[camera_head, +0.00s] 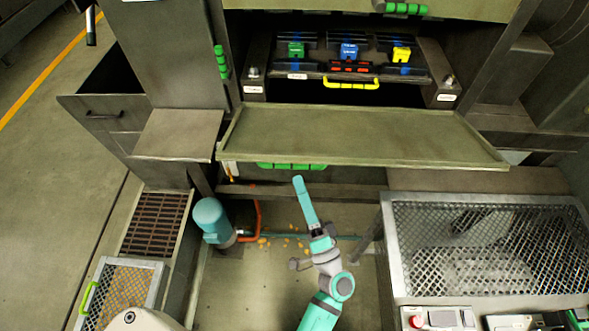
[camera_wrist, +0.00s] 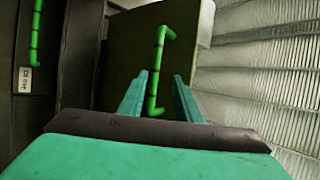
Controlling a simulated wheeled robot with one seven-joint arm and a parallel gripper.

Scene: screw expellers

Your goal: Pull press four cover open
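An olive cover panel (camera_head: 360,135) juts out below the opening of the machine in the head view. A green handle (camera_head: 290,166) shows under its front edge. My gripper (camera_head: 298,180) is at the end of my teal arm, just below this handle. In the wrist view, my gripper (camera_wrist: 158,98) has two teal fingers spread apart, pointing at a dark panel (camera_wrist: 125,60) with a green bar handle (camera_wrist: 161,60). The handle's near end lies between the fingers in the picture. Contact cannot be told. Which cover is press four cannot be read.
Another green handle (camera_wrist: 36,35) and a small label (camera_wrist: 25,80) are at left in the wrist view. Inside the machine are coloured blocks and a yellow handle (camera_head: 351,84). A teal motor (camera_head: 211,218) stands left of my arm; a mesh-covered box (camera_head: 395,255) stands right.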

